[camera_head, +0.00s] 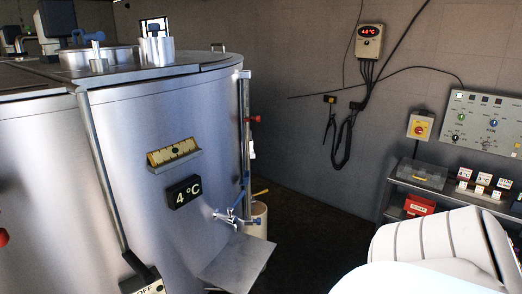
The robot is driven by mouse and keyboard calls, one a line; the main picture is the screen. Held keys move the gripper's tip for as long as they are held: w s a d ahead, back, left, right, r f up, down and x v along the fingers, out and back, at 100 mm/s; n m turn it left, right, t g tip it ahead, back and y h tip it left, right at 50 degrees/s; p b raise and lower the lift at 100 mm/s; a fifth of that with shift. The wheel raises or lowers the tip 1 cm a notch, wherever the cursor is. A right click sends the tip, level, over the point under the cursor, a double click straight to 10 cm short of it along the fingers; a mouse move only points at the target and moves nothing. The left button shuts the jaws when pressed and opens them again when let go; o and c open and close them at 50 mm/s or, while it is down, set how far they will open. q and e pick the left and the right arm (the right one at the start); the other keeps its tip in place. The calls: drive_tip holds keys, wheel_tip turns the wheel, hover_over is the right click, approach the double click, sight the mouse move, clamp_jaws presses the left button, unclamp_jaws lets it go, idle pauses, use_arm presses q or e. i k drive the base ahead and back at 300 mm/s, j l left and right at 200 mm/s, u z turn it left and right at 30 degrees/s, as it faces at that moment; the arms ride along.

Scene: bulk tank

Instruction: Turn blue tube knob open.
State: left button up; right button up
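A small metal tap with blue handle parts (232,213) sticks out low on the front of the large steel tank (140,130). A thin blue tube (246,182) runs upright just behind it, along the tank's right edge. The parts are small here, so I cannot tell which one is the blue tube knob or whether it is open. Another blue handle (84,36) sits on top of the tank. Neither of my grippers shows in the head view.
A metal shelf plate (238,262) juts out below the tap. A red knob (254,119) and a yellow handle (260,193) are near the upright pipe. A beige bucket (257,222) stands behind. Dark floor (315,215) lies open to the right, before a shelf rack (440,192).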

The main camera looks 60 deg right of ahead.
sight(258, 221)
drive_tip(key=z, duration=1.75)
drive_tip(key=k+l, duration=0.15)
drive_tip(key=l, duration=0.15)
drive_tip(key=i+l+u, duration=0.1)
drive_tip(key=u, duration=0.25)
drive_tip(key=i+l+u, duration=0.1)
drive_tip(key=u, duration=0.3)
drive_tip(key=i+l+u, duration=0.3)
drive_tip(key=l, duration=0.35)
drive_tip(key=i+l+u, duration=0.1)
drive_tip(key=l, duration=0.25)
drive_tip(key=i+l, duration=0.9)
drive_tip(key=i+j+u, duration=0.05)
